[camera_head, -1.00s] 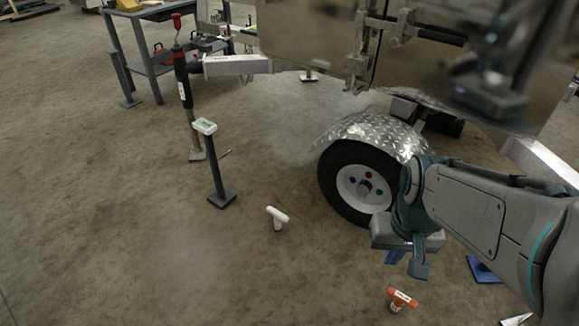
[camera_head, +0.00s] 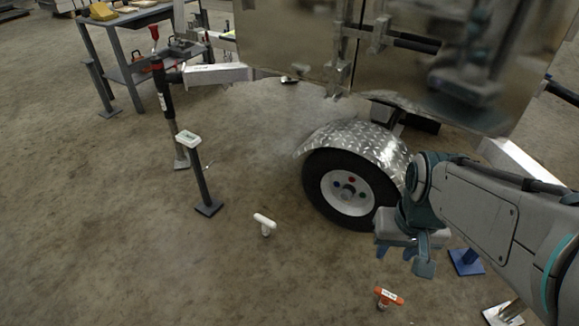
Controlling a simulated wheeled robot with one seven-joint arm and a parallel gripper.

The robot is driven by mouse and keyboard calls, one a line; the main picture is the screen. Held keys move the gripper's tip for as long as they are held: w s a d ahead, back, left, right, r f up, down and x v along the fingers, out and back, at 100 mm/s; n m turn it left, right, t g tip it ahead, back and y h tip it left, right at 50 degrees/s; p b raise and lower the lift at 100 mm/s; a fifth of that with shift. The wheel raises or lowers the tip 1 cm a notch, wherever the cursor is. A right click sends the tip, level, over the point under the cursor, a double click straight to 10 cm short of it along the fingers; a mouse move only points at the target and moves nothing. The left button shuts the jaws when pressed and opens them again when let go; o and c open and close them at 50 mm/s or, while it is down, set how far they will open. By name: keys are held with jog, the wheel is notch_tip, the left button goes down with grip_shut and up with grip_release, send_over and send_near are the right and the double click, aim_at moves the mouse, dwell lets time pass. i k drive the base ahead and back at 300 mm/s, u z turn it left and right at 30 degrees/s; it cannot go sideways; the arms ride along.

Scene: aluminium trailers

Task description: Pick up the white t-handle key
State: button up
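The white t-handle key (camera_head: 264,222) stands on the concrete floor left of the trailer wheel, its crossbar on top and its short stem below. Nothing covers it. My gripper (camera_head: 405,266) hangs at the lower right, in front of the wheel, pointing down. It is well to the right of the white key and apart from it. Its two fingers show a gap between them, with nothing seen in it.
An orange t-handle key (camera_head: 387,297) stands on the floor below my gripper. The trailer wheel (camera_head: 345,190) and fender are behind. A grey post (camera_head: 204,184) and the trailer jack (camera_head: 167,105) stand left. Floor around the white key is clear.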

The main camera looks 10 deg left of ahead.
aim_at(267, 223)
jog(key=z, duration=0.1)
jog(key=i, duration=0.2)
jog(key=u, duration=1.05)
jog(key=i, duration=0.5)
jog(key=u, duration=0.05)
